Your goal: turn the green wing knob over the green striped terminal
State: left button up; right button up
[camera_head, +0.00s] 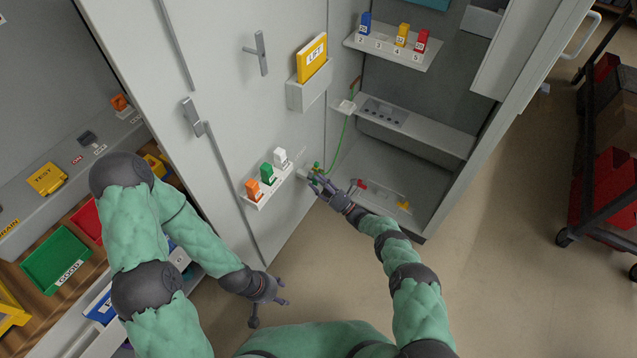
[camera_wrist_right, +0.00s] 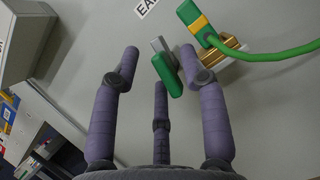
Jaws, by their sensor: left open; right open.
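In the right wrist view, the green wing knob (camera_wrist_right: 168,76) sits on a grey plate standing out from the pale panel. A green plug with a yellow stripe (camera_wrist_right: 197,22) is beside it at a brass-coloured terminal (camera_wrist_right: 225,44), with a green cable attached. My right gripper (camera_wrist_right: 158,66) is open, its fingers spread on either side of the knob; I cannot tell if any finger touches it. My left gripper (camera_head: 273,304) is open and empty, low in front of the door.
A ledge with orange, green and white blocks (camera_head: 267,174) is on the door, left of my right gripper. The open cabinet has shelves (camera_head: 420,128) at right. The green cable (camera_head: 342,140) rises to a shelf. A workbench with bins (camera_head: 56,258) is at left.

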jog(key=shift+a, duration=0.1)
grip_shut()
